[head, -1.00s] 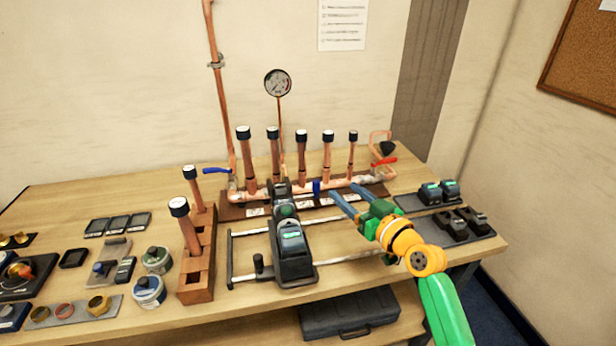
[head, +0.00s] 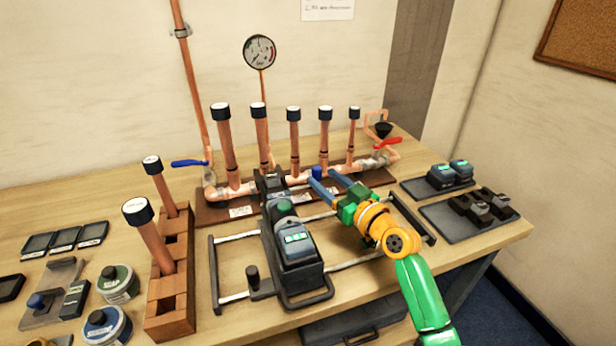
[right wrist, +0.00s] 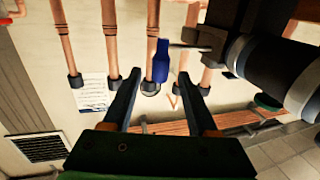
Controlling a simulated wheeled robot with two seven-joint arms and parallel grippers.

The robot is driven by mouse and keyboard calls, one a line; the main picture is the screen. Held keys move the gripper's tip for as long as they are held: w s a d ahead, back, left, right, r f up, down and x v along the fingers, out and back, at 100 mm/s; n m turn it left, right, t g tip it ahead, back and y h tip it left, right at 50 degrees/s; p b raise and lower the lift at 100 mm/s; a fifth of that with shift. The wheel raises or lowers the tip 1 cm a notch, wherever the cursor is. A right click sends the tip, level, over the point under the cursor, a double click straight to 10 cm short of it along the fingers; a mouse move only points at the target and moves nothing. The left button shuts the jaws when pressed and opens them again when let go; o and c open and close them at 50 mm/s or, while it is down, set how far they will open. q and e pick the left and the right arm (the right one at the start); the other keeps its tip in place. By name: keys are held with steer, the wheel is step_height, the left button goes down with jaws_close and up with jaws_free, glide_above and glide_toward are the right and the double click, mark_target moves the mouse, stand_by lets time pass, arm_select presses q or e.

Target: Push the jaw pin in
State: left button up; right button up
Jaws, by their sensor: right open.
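The jaw pin (head: 317,173) has a blue head and sits at the right side of the black press tool's jaw end, in front of the copper manifold (head: 290,183). In the right wrist view the blue head of the jaw pin (right wrist: 162,60) shows just beyond my fingers, with a bare metal shank between it and the tool's dark jaw (right wrist: 230,40). The press tool (head: 290,245) rests on a railed frame. My right gripper (head: 324,178) is open, its blue fingertips close to the pin; contact cannot be told. My left gripper is out of view.
Several capped copper pipes (head: 294,130) rise behind the pin. A red-handled valve (head: 387,143) stands at the manifold's right end. Batteries (head: 450,173) and dark blocks (head: 484,206) lie on trays at the right. A wooden rack (head: 172,290) stands left of the tool.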

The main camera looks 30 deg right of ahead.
steer(key=w, duration=0.7)
steer(key=shift+p, duration=0.45)
steer(key=shift+a, duration=0.1)
steer(key=shift+c, duration=0.2)
jaws_close()
